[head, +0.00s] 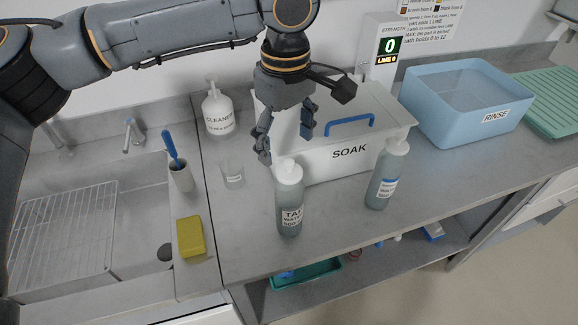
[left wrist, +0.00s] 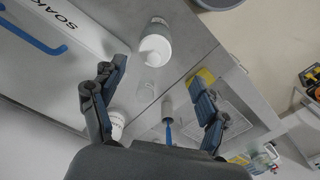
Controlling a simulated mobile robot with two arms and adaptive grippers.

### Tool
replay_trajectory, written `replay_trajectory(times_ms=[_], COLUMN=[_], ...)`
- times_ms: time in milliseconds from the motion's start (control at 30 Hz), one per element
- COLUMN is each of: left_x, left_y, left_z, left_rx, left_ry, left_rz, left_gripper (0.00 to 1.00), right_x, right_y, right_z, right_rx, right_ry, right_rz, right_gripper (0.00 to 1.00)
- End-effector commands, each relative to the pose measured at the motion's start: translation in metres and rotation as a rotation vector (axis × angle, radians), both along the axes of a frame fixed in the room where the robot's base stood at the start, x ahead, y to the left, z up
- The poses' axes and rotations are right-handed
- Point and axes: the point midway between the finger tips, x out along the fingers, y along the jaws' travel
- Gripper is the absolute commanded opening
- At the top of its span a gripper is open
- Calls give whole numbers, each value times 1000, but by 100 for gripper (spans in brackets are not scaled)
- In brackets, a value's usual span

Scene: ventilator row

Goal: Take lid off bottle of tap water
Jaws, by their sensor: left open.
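The tap water bottle (head: 289,214) stands upright on the grey counter, in front of the white SOAK box. Its white lid (head: 289,172) is on top. In the left wrist view the lid (left wrist: 154,47) lies beyond my fingertips, near the top. My left gripper (head: 285,147) points down, open and empty, just above and behind the lid in the head view, apart from it. In the left wrist view its two fingers (left wrist: 157,78) are spread wide with nothing between them in contact. My right gripper is not in view.
A similar white-capped bottle (head: 386,178) stands to the right. The SOAK box (head: 330,168) with a blue handle is close behind. A clear cup (head: 233,175), CLEANER bottle (head: 218,112), brush pot (head: 181,178) and yellow sponge (head: 190,237) stand left. The blue RINSE tub (head: 440,120) is far right.

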Motion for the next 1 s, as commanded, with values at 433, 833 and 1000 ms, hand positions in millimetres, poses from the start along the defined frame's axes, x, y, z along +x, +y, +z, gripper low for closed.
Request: replay_trajectory(times_ms=[433,833,1000], left_x=[6,6,6], left_y=[-4,-4,-4], left_z=[-48,-60,-60], left_rx=[1,-1,-1], left_ry=[2,-1,-1], left_rz=[-1,-1,-1], left_gripper=[75,67,36], right_x=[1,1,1], right_y=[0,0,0], right_z=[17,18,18], right_rx=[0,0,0], right_ry=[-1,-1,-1], right_rz=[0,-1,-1], right_gripper=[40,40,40])
